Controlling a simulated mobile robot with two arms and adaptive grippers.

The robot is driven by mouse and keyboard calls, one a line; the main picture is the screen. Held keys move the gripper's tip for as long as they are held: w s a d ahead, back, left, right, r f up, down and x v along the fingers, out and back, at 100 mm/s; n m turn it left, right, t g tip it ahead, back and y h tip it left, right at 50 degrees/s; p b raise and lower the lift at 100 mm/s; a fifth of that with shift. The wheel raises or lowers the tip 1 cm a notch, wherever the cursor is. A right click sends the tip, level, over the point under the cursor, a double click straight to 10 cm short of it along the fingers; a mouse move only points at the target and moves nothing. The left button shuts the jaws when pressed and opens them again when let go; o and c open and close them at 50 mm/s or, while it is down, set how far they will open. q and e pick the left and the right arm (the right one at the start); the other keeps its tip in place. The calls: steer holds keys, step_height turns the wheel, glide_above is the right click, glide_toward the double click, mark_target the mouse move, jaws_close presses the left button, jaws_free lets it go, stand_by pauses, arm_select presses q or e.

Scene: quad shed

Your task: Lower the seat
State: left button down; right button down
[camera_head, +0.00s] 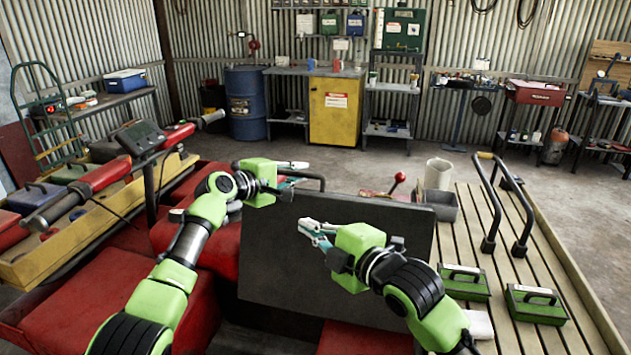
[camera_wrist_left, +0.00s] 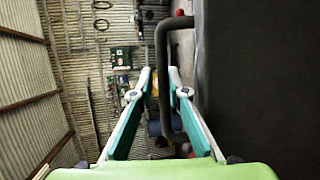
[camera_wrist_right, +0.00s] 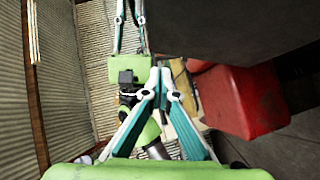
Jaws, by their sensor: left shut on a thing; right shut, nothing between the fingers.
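A dark flat panel (camera_head: 335,270), which looks like the raised seat seen from its underside or back, stands nearly upright in the middle of the head view. It also fills the right side of the left wrist view (camera_wrist_left: 265,90). My left gripper (camera_head: 302,168) is at the panel's top left corner. Its fingers are closed around a dark bent bar (camera_wrist_left: 163,85) beside the panel's edge. My right gripper (camera_head: 308,229) is shut and empty in front of the panel's face. In the right wrist view its fingertips (camera_wrist_right: 160,82) are together, below the left gripper and the panel (camera_wrist_right: 225,25).
A lever with a red knob (camera_head: 399,178) and a grey cup (camera_head: 438,174) stand behind the panel. A slatted deck (camera_head: 545,265) at right carries black rails (camera_head: 495,205) and green boxes (camera_head: 536,304). A yellow tray (camera_head: 45,262) lies left. Red bodywork (camera_head: 115,285) lies below my left arm.

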arm_select(q)
steer(key=shift+d+f, duration=0.15)
steer(key=shift+f, duration=0.1)
arm_select(e)
steer(key=w+d+r+t, duration=0.1)
steer(key=w+d+r, duration=0.1)
steer(key=d+r, duration=0.3)
glide_toward(312, 175)
steer(key=shift+h, duration=0.4)
steer(key=a, duration=0.1)
steer(key=w+a, duration=0.1)
steer(key=a, duration=0.1)
steer(key=w+a, duration=0.1)
steer(key=a, duration=0.1)
steer(key=shift+r, duration=0.15)
steer(key=shift+w+d, duration=0.25)
steer(key=shift+w, duration=0.5)
steer(key=shift+w+d+f, duration=0.15)
steer(key=shift+w, duration=0.3)
steer(key=shift+w+d+f, duration=0.1)
steer(key=shift+w+d, duration=0.05)
steer(key=shift+w, duration=0.3)
arm_select(q)
steer(key=shift+d, duration=0.1)
arm_select(e)
steer(key=shift+w+d+f, duration=0.15)
